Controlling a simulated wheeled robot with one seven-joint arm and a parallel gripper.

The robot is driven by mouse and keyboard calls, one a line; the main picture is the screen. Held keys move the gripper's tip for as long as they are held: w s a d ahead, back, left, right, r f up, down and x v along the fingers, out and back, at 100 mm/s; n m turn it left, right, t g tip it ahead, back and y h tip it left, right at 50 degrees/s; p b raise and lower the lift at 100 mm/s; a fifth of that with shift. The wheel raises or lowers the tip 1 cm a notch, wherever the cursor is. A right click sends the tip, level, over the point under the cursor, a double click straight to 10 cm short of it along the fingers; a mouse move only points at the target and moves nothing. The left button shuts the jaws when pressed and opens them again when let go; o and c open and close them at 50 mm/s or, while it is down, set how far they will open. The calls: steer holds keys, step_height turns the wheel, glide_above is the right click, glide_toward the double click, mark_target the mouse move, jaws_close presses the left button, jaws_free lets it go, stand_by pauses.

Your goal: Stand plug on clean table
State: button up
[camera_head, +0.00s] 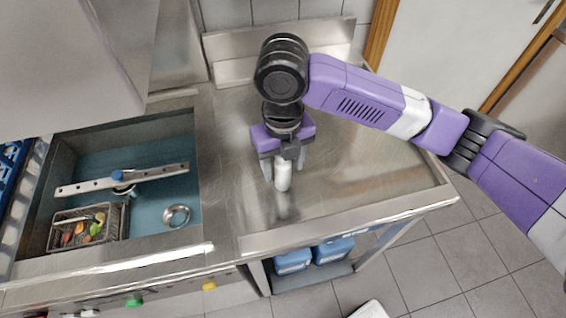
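A white cylinder (283,177), which looks like the plug, is upright at the steel table (345,175) on the right of the sink. Its lower end appears to meet the table top, but I cannot tell for sure whether it touches. My gripper (284,170) points down over the table, with its fingers to the left and right of the cylinder. A small gap shows between each finger and the cylinder, so the gripper looks open around it. The upper end of the cylinder is partly hidden under the gripper body.
On the left is a sunken sink (150,212) with a metal bar (150,177) across it, a basket of colourful items (58,235) and a metal ring (176,216). Blue containers (333,250) stand under the table. The table's right part is clear.

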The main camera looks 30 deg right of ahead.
step_height(320, 180, up, 12)
steer(key=shift+r, duration=0.2)
stand_by(0.4)
steer(key=shift+a, duration=0.1)
